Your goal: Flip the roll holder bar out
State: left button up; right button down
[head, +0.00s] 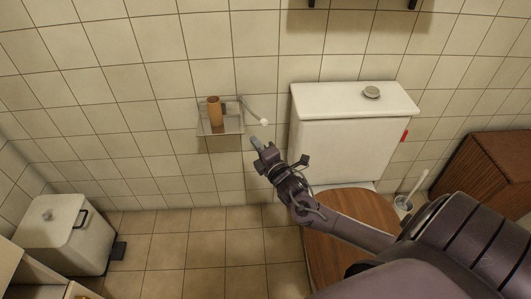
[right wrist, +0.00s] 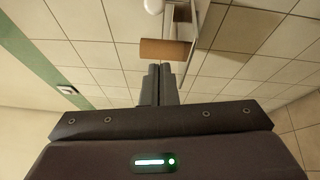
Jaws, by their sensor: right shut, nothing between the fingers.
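The roll holder (head: 219,127) is a small shelf on the tiled wall, left of the toilet. My left gripper is out of view.
The toilet's white tank (head: 340,145) and brown wooden lid (head: 350,235) stand close to the right of my right gripper. A toilet brush (head: 405,200) and a brown cabinet (head: 490,170) are further right. A white bin (head: 65,235) stands at left. The tiled floor between is clear.

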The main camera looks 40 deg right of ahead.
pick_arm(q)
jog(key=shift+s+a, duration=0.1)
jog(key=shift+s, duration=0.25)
pick_arm(e)
jog(key=shift+w+d+r, duration=0.2)
jog(key=shift+w+d, duration=0.45)
jog(key=shift+d, duration=0.35)
jog(key=shift+w+d+r, duration=0.15)
jog(key=shift+w+d, duration=0.5)
jog(key=shift+d, duration=0.35)
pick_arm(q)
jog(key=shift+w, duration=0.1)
pick_arm(e)
jog(key=shift+d, duration=0.1)
